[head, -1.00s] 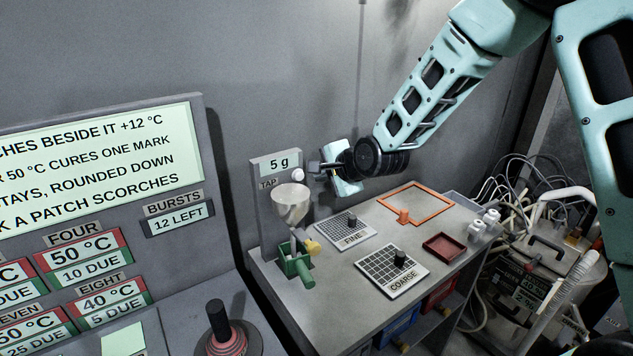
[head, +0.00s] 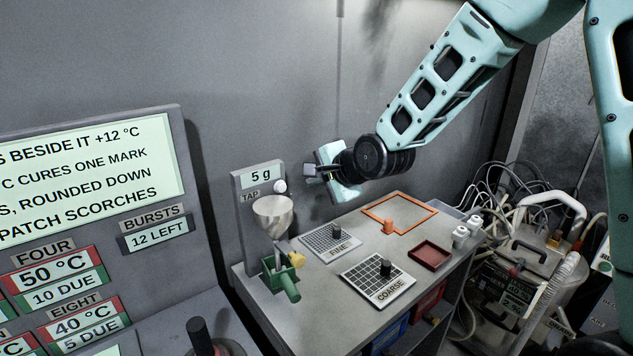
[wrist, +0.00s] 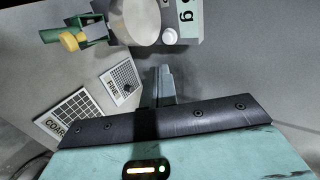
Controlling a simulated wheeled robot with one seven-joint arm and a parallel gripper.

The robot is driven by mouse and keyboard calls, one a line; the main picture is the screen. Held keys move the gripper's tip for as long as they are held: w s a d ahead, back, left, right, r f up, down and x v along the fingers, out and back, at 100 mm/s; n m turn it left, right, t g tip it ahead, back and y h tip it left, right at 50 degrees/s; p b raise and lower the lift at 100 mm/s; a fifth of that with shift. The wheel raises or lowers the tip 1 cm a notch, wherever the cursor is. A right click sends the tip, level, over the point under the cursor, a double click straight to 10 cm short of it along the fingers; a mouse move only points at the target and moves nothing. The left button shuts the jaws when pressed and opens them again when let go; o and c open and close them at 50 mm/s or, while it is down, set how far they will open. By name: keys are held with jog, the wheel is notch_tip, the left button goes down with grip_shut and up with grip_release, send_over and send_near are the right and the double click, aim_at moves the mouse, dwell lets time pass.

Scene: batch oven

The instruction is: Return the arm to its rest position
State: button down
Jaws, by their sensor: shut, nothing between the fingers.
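My gripper (head: 312,171) is in the air above the back of the grey bench, to the right of the 5 g display and the white knob. Its fingers are together with nothing visible between them. They also show in the wrist view (wrist: 163,84), pointing toward the dispenser. My arm reaches in from the upper right of the head view, with its elbow out of the frame.
The dispenser's funnel (head: 273,214) and green holder (head: 282,277) stand left of the gripper. Below lie the FINE pad (head: 318,241), COARSE pad (head: 365,287), orange frame (head: 433,209) and red tray (head: 431,255). A sign panel (head: 181,150) stands left; cables and machinery are right.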

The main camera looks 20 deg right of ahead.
jog(key=s+a+f+n+g+b, duration=0.25)
jog(key=s+a+n, duration=0.2)
jog(key=s, duration=0.35)
jog(key=s+a+f+n+g+b, duration=0.1)
jog(key=s+a+f+n+g, duration=0.25)
jog(key=s+n, duration=0.4)
jog(key=s+f+n+g+h+b, duration=0.1)
jog(key=s+n, duration=0.4)
jog(key=s, duration=0.5)
jog(key=s+f+n+g+h+b, duration=0.1)
jog(key=s+n, duration=0.4)
jog(key=s, duration=0.5)
jog(key=g+h, duration=0.1)
jog(key=g, duration=0.1)
jog(key=shift+s+d+f+g, duration=0.2)
jog(key=shift+s+d+g, duration=0.1)
jog(key=shift+s+d, duration=0.05)
